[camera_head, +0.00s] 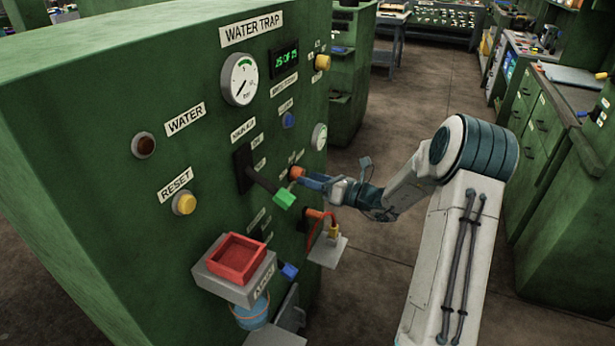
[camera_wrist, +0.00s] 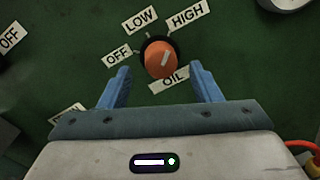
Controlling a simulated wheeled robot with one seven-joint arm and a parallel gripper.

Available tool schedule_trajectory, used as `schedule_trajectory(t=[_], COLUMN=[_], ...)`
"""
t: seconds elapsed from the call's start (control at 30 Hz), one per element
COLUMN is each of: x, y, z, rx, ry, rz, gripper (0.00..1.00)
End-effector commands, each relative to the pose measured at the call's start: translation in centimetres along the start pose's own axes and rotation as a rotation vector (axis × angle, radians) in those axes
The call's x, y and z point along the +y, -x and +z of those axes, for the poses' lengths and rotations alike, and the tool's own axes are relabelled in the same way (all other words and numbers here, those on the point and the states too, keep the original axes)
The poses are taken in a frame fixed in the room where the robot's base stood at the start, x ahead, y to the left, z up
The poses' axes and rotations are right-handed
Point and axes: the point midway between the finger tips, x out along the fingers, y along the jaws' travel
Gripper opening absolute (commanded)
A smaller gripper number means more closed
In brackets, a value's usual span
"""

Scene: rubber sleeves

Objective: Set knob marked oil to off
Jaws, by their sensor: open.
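The oil knob (camera_wrist: 160,60) is orange with a pale pointer line, set on the green panel above an OIL label (camera_wrist: 172,81). OFF (camera_wrist: 117,56), LOW (camera_wrist: 139,20) and HIGH (camera_wrist: 187,18) labels surround it. The pointer line leans up and to the right, toward HIGH. In the head view the oil knob (camera_head: 297,172) shows at the tip of my gripper (camera_head: 306,177). In the wrist view my gripper (camera_wrist: 160,88) is open, with one blue finger on each side below the knob. I cannot tell whether they touch it.
A black lever with a green handle (camera_head: 284,199) juts out left of my gripper. Below it an orange plug with a red cable (camera_head: 316,214) sits by a small shelf (camera_head: 328,251). A red tray (camera_head: 236,258) sticks out at lower left. The floor (camera_head: 385,265) behind my arm is clear.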

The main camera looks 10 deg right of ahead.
Motion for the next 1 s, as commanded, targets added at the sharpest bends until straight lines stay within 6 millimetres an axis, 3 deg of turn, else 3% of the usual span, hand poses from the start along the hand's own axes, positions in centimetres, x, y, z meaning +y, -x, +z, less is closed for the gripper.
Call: schedule_trajectory(t=[0.2,0.5,0.67,0.7,1.0], x=[0.0,0.0,0.0,0.0,-0.1], y=[-1.9,-2.1,-2.1,-2.1,-2.1], z=[0.0,0.0,0.0,0.0,-0.1], rx=[0.001,0.0,0.0,0.0,-0.002], ry=[0.0,0.001,0.001,0.001,0.028], rz=[0.0,0.0,0.0,0.0,0.001], gripper=[0.58,0.58,0.16,0.13,0.13])
